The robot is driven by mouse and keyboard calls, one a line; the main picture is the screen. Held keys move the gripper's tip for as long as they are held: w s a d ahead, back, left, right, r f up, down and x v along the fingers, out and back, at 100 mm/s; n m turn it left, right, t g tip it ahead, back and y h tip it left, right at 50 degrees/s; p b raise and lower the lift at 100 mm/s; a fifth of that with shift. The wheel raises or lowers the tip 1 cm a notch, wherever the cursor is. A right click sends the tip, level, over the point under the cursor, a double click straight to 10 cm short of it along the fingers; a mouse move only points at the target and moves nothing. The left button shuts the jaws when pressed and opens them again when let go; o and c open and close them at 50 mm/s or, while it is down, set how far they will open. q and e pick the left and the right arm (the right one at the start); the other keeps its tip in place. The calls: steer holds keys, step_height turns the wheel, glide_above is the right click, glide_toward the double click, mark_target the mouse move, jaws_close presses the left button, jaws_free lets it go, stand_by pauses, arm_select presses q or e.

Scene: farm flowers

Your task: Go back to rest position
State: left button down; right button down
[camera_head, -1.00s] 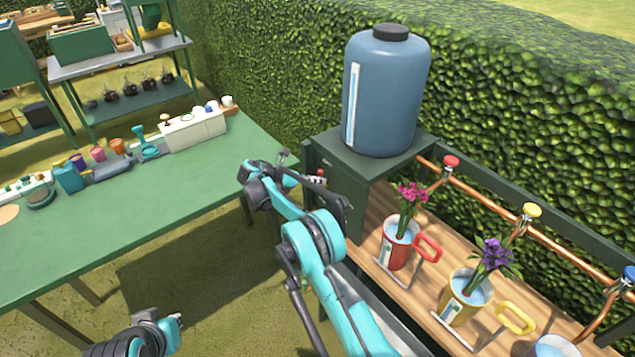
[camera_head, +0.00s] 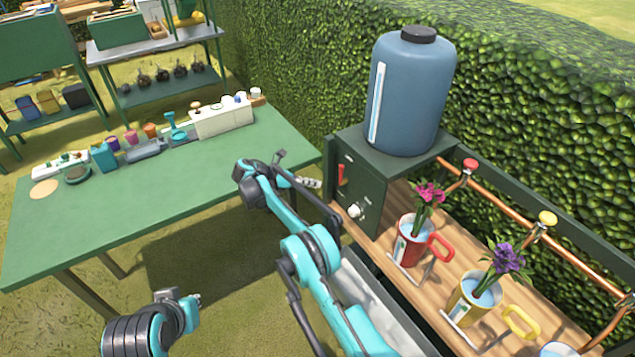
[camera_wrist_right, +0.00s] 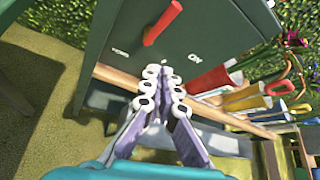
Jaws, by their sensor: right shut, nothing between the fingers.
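My right arm reaches up from the bottom middle of the head view. Its gripper (camera_head: 312,183) is partly hidden behind its own links, just left of the dark green control box (camera_head: 360,190). In the right wrist view the gripper (camera_wrist_right: 163,78) is shut and empty, with its fingertips together below the red lever (camera_wrist_right: 163,22) on the box front. The fingers look apart from the lever.
A blue tank (camera_head: 408,95) stands on the box. A red pot (camera_head: 412,240) and a yellow pot (camera_head: 474,298) with flowers stand on the wooden bench (camera_head: 432,285) under copper taps. A green table (camera_head: 110,205) stands left. Grass between is open.

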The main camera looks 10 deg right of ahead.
stand_by(0.3)
steer(key=s+d+r+m+t+y, duration=0.1)
steer(key=s+d+r+m+y, duration=0.15)
steer(key=s+r+m, duration=0.4)
steer(key=s+d+r+m+t+y, duration=0.15)
steer(key=s+r+m+y, duration=0.25)
steer(key=s+r, duration=0.55)
steer(key=s+r+m+t+y, duration=0.1)
steer(key=s+r+m+y, duration=0.15)
steer(key=s, duration=0.45)
steer(key=s+r+m+y, duration=0.1)
steer(key=s+m, duration=0.3)
steer(key=s, duration=0.3)
steer(key=s+a+f+m+t+y, duration=0.1)
steer(key=s+f+m, duration=0.2)
steer(key=s, duration=0.3)
steer(key=s+a+f+m+t+y, duration=0.1)
steer(key=s+f+m, duration=0.2)
steer(key=s, duration=0.3)
steer(key=shift+a+m, duration=0.25)
steer(key=shift+m, duration=0.55)
steer(key=shift+s+d+t, duration=0.1)
steer(key=shift+s+t, duration=0.05)
steer(key=shift+t, duration=0.1)
